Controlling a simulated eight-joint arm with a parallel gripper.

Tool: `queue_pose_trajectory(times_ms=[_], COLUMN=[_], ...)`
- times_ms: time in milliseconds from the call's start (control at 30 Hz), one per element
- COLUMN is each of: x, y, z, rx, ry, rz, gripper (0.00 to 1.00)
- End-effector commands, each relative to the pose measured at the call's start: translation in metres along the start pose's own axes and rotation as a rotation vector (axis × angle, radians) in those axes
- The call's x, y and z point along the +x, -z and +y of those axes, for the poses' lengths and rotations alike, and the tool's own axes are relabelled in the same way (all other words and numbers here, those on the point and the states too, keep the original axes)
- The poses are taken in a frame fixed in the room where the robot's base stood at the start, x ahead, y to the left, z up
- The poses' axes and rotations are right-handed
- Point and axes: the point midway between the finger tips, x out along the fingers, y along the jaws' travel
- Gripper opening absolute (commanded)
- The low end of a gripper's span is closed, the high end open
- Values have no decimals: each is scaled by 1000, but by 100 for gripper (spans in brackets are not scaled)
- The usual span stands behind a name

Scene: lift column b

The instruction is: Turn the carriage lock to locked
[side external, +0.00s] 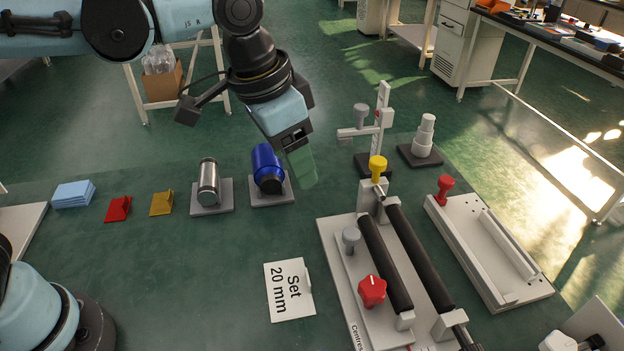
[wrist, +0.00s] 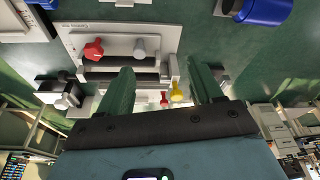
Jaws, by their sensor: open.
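A white fixture (side external: 335,255) with two dark rollers stands on the green bench at right of centre. On its sliding plate are a red star-shaped knob (side external: 372,291) and a grey knob (side external: 351,238); a yellow knob (side external: 377,167) stands at its far end. I cannot tell for certain which one is the carriage lock, nor read its setting. In the wrist view the red star knob (wrist: 93,49) and grey knob (wrist: 139,47) lie beyond the fingers. My gripper (side external: 302,168) is open and empty, above the bench and apart from the fixture, its green fingers (wrist: 160,85) spread.
A card reading "Set 20 mm" (side external: 290,290) lies left of the fixture. A blue cylinder (side external: 266,165) and a metal cylinder (side external: 209,183) rest on stands. A white tray (side external: 500,290) with a red knob (side external: 445,186) is at right. A height gauge (side external: 382,120) stands behind.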

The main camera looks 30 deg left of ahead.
Motion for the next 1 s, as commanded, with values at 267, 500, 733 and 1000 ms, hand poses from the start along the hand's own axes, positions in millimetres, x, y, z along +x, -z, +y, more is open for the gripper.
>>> queue_pose_trajectory(times_ms=[267, 500, 733, 1000], x=[-1, 2, 7, 13], y=[-31, -60, -88, -111], z=[-41, -70, -94, -110], rx=[-116, -210, -295, -359], ry=[38, 76, 117, 154], rz=[89, 165, 236, 293], gripper=[65, 65, 65, 65])
